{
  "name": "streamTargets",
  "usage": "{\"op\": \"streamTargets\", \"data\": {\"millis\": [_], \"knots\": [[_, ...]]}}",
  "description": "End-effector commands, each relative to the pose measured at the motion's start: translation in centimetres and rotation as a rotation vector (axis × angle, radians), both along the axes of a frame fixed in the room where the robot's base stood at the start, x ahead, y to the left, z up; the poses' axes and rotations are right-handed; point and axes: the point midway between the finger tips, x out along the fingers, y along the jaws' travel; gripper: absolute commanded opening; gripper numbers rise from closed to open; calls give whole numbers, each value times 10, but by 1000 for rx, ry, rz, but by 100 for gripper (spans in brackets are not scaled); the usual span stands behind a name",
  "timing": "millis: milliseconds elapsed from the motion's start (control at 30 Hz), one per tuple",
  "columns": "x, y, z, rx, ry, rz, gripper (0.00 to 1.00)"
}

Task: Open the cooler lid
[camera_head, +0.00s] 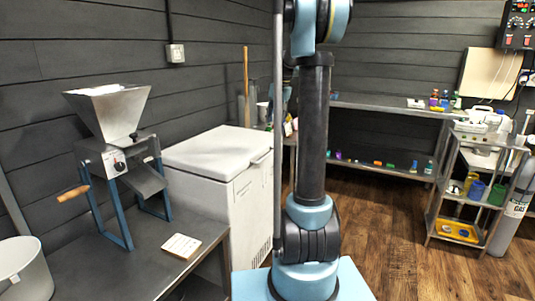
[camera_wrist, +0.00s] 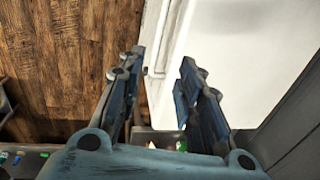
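The cooler is a white chest (camera_head: 258,195) standing against the dark wall, behind the work table in the head view. Its white lid (camera_head: 215,150) is shut, lying flat on the body. In the wrist view the white lid (camera_wrist: 245,45) fills the upper right, with its edge running down between my fingers. My gripper (camera_wrist: 163,57) is open, with two dark blue fingers apart and nothing between them that I can see as held. I cannot tell whether a finger touches the lid edge. In the head view my arm hides the gripper and part of the cooler's right side.
A grain mill (camera_head: 115,155) and a small pale block (camera_head: 181,246) are on the table (camera_head: 130,265) at left, beside a white bucket (camera_head: 24,270). Shelving (camera_head: 390,110) runs along the back wall. A cart (camera_head: 465,190) and gas cylinder (camera_head: 513,205) stand at right. Wooden floor is open between.

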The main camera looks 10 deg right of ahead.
Motion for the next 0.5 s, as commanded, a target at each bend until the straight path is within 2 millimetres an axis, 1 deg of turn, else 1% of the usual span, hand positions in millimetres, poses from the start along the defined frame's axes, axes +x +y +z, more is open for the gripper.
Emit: {"op": "streamTargets", "data": {"millis": [167,500], "knots": [[2,4,-25,0,0,2,33],[9,13,-84,-1,0,2,33]]}}
